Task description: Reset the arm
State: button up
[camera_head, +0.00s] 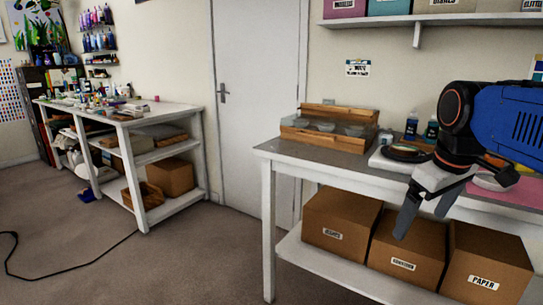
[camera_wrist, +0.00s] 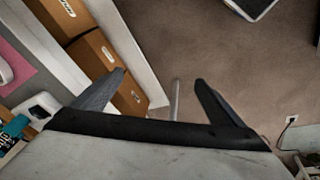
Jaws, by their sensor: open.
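My gripper (camera_head: 421,219) hangs at the right of the head view, at the end of my blue and black arm. It is in front of the near edge of the right table (camera_head: 343,165), and its fingers point down. The two fingers are spread apart with nothing between them. In the wrist view my gripper (camera_wrist: 160,78) shows both dark fingers wide apart, with floor and part of the white table frame beyond them. My arm hides part of the right table's top.
Cardboard boxes (camera_head: 341,221) stand on the right table's lower shelf, just behind my gripper. A wooden case (camera_head: 325,134) and bottles (camera_head: 411,126) stand on top. A cluttered white workbench (camera_head: 128,124) is at the left. A cable (camera_head: 75,266) lies on otherwise open floor.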

jog(key=s+a+f+m, duration=0.1)
jog(key=s+f+m, duration=0.1)
jog(key=s+f, duration=0.3)
jog(key=s+a+f+m+t, duration=0.1)
jog(key=s+a+f+m, duration=0.1)
jog(key=s+f, duration=0.4)
notch_tip(320, 180, down, 5)
jog(key=shift+a+f+t, duration=0.1)
jog(key=shift+a+t, duration=0.1)
jog(key=shift+t, duration=0.1)
